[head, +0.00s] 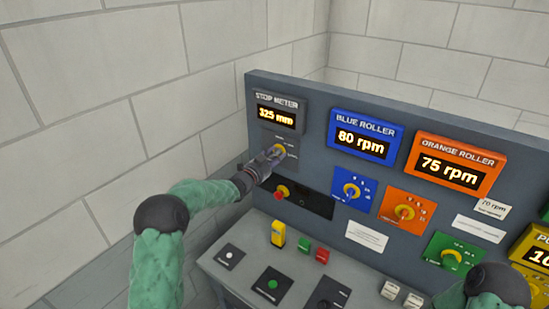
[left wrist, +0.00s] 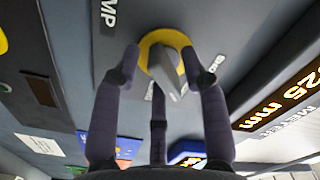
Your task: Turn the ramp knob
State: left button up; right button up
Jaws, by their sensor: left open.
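The ramp knob (left wrist: 168,68) has a grey pointer grip on a yellow round base. In the left wrist view it sits between the fingers of my left gripper (left wrist: 160,62), which is open around it. Part of a label ending in "MP" (left wrist: 108,14) shows beside it. In the head view my left gripper (head: 272,160) is at the panel below the stop meter (head: 276,111), which reads 325 mm, and covers much of the knob. Whether any finger touches the knob, I cannot tell. My right gripper is out of view.
A red knob (head: 281,192) on a dark plate lies just below my left gripper. The blue roller knob (head: 351,190) and orange roller knob (head: 404,212) are to its right. A sloped desk with several buttons (head: 322,256) stands below. A block wall (head: 100,110) is close on the left.

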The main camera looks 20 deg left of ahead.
pick_arm(q)
jog(key=shift+s, duration=0.1)
jog(key=v, duration=1.1)
jog(key=shift+s+a, duration=0.15)
jog(key=shift+s, duration=0.25)
